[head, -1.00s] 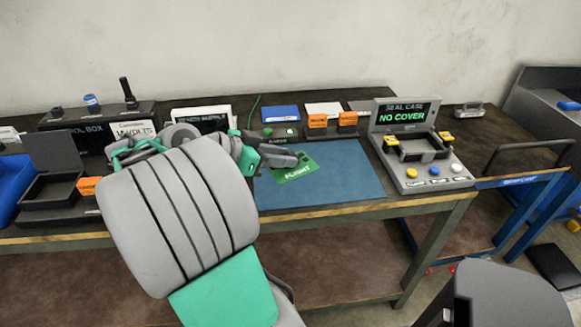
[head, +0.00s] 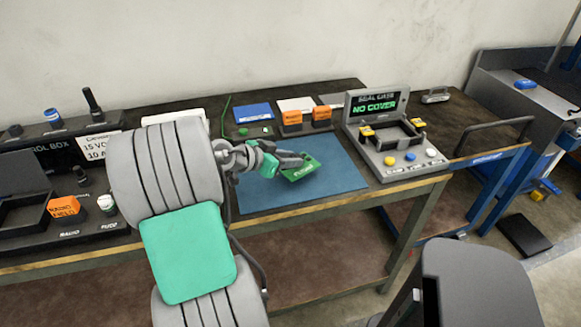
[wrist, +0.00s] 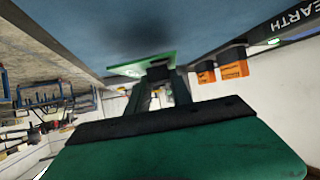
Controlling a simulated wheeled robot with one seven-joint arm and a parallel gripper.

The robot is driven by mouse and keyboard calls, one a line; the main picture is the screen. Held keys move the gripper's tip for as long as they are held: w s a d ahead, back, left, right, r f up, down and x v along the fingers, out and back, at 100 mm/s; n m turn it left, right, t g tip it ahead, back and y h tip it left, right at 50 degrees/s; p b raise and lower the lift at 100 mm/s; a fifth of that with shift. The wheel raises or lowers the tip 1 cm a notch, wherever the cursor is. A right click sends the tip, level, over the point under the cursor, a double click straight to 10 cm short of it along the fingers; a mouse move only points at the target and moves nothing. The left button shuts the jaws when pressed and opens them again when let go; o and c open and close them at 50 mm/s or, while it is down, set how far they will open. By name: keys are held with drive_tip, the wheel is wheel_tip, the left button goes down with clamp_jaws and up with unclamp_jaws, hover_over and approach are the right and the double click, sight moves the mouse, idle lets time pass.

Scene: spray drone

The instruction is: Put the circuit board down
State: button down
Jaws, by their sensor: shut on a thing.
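The green circuit board (head: 301,170) is in my gripper (head: 296,163), over the blue mat (head: 335,180) on the workbench. My gripper is shut on the board's near left edge. In the wrist view the board (wrist: 140,64) shows nearly edge-on between the fingertips (wrist: 160,72), close to the blue mat surface. I cannot tell whether the board touches the mat. My arm hides part of the bench to the left of the mat.
A grey seal case station (head: 395,140) reading "NO COVER" stands right of the mat. A dark control box (head: 60,140) and a tray with an orange block (head: 63,206) are left. The mat's right part is clear.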

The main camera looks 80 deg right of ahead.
wheel_tip(320, 180, down, 3)
drive_tip(key=shift+s+f, duration=0.1)
drive_tip(key=shift+f+b, duration=0.2)
drive_tip(key=shift+b, duration=0.1)
drive_tip(key=c, duration=1.1)
unclamp_jaws()
drive_tip(key=shift+c, duration=0.2)
drive_tip(key=shift+r, duration=0.1)
drive_tip(key=shift+r+p, duration=0.2)
drive_tip(key=shift+p, duration=0.1)
drive_tip(key=shift+w+a+r, duration=0.1)
drive_tip(key=shift+w+a, duration=0.1)
drive_tip(key=shift+w, duration=0.1)
drive_tip(key=v, duration=1.1)
drive_tip(key=shift+a, duration=0.2)
